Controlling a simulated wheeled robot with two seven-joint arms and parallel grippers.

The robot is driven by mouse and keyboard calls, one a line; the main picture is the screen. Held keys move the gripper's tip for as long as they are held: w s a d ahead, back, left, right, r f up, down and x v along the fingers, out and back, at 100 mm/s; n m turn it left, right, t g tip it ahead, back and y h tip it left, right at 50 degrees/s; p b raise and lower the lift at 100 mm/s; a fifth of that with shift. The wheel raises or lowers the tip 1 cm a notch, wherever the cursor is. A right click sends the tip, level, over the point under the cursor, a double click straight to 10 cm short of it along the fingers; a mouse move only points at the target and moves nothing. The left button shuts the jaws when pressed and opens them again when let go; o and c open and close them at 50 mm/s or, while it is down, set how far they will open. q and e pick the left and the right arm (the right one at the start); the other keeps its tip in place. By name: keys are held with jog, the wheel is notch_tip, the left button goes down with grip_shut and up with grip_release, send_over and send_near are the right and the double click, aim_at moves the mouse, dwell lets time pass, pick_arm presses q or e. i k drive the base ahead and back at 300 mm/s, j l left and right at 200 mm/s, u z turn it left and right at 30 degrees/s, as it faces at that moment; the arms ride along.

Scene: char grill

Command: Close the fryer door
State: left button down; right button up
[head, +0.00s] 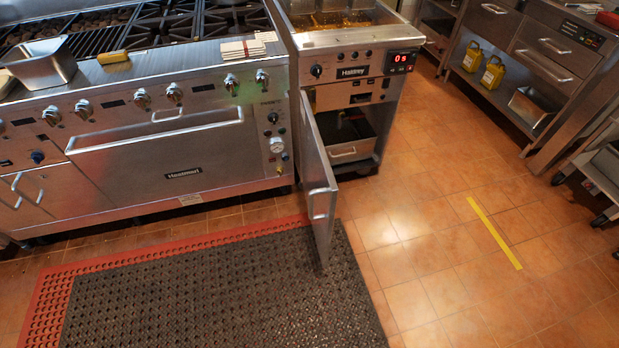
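The fryer (349,70) stands in the upper middle of the head view, right of the range. It has a red digital display reading 05. Its metal door (317,180) is hinged at the left side and stands wide open, swung out toward me over the edge of the floor mat. A handle (322,203) shows near the door's free edge. The open cabinet shows a metal pan (350,150) inside, low down. Neither of my grippers is in view.
A range with an oven (185,145) stands directly left of the fryer. A black mat with a red border (220,295) lies in front. Tiled floor (430,230) to the right is clear, with a yellow strip (494,232). A counter with drawers and a wheeled cart (605,165) stand at the right.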

aim_at(320, 187)
jog(key=i+j+z, duration=0.5)
jog(key=i+j, duration=0.45)
